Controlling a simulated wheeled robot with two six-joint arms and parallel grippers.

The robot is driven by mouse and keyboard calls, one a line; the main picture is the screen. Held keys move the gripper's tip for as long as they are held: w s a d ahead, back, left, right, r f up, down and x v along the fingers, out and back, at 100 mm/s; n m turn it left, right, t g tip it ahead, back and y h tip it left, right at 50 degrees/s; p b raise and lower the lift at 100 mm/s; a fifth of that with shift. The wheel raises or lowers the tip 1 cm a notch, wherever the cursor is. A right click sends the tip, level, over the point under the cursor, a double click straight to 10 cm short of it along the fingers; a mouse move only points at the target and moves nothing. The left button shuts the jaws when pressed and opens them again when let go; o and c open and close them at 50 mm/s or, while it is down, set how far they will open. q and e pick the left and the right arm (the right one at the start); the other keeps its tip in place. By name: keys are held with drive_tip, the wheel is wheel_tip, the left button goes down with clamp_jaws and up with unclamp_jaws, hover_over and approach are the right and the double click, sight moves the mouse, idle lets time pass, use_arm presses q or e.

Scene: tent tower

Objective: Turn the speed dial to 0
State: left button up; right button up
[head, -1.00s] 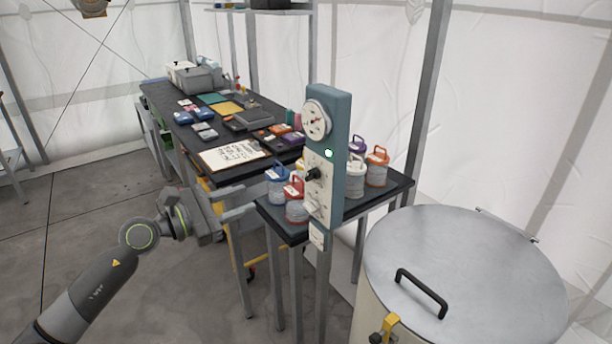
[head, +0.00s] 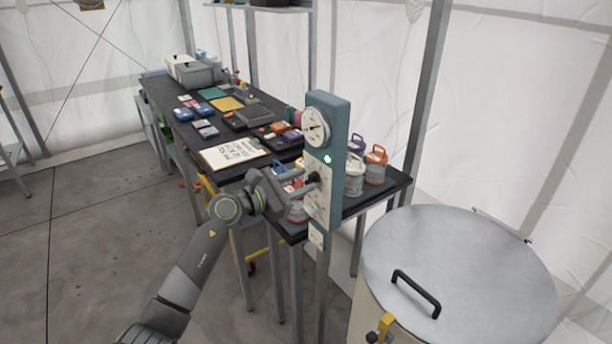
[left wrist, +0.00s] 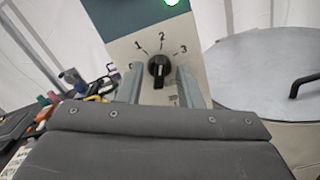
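The speed dial is a black knob (head: 313,178) on the pale face of a teal control post (head: 341,130). In the left wrist view the knob (left wrist: 159,66) shows close up, with the numbers 1, 2 and 3 in an arc above it. A pale mark on the knob seems to face up toward the 2, but is too small to be sure. My left gripper (head: 304,182) is at the panel, its fingers apart. In the left wrist view its fingers (left wrist: 159,88) stand on either side of the knob; I cannot tell whether they touch it. My right gripper is out of view.
A round gauge (head: 315,127) and a lit green lamp (head: 327,159) are above the dial. Several lidded jars (head: 354,178) stand on a small dark table behind the post. A large lidded drum (head: 460,260) stands at right. A long cluttered table (head: 160,92) is behind.

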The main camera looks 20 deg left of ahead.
use_arm(q)
drive_tip(key=shift+x, duration=0.8)
drive_tip(key=shift+w+d, duration=0.1)
drive_tip(key=c, duration=0.6)
drive_tip(key=shift+c, duration=0.2)
